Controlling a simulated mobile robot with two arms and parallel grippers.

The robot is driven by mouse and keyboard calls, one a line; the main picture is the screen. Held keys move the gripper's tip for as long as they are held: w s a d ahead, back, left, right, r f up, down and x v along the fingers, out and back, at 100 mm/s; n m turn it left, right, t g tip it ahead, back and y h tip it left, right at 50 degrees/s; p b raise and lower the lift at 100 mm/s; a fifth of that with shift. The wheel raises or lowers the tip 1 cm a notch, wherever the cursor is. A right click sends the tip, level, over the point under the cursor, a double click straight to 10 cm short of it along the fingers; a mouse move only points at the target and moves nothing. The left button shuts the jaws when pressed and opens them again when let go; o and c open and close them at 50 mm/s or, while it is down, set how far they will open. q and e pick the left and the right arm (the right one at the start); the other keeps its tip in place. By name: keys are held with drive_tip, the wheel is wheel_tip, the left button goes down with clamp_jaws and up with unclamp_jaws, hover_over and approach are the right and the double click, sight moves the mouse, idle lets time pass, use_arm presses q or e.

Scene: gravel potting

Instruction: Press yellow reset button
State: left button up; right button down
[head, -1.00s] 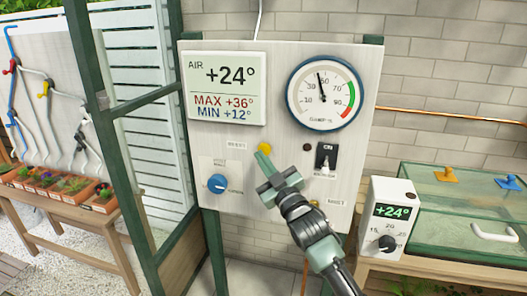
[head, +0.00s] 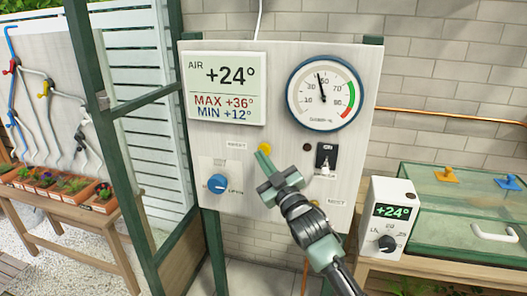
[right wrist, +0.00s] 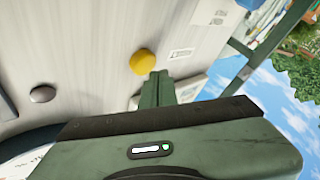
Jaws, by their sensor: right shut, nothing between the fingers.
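The yellow button (head: 265,148) sits on the pale panel (head: 280,52), right of a small printed label and below the AIR display (head: 223,87). The display reads +24°, MAX +36° and MIN +12°. My right gripper (head: 262,155) is shut and empty, its fingertips close in front of the button and partly overlapping it. In the right wrist view the button (right wrist: 143,62) shows just beyond the shut fingertips (right wrist: 158,76), slightly to their left. I cannot tell whether they touch. My left gripper is not in view.
A blue knob (head: 217,184) lies below left of the button. A black switch (head: 325,157) and a round gauge (head: 324,93) are to the right. A white thermostat (head: 391,217) and a glass-lidded box (head: 460,190) stand further right.

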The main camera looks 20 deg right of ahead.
drive_tip(key=shift+w+d, duration=0.2)
drive_tip(key=shift+w, duration=0.05)
drive_tip(key=shift+w+d, duration=0.35)
drive_tip(key=shift+w, duration=0.1)
idle(0.9)
idle(0.3)
drive_tip(key=shift+s+a+p, duration=0.35)
drive_tip(key=shift+s+a, duration=0.25)
drive_tip(key=shift+s, duration=0.25)
drive_tip(key=s+a+p, duration=0.1)
drive_tip(key=s, duration=0.1)
drive_tip(key=s+a+p, duration=0.1)
drive_tip(key=s, duration=0.1)
drive_tip(key=shift+a, duration=0.4)
idle(0.4)
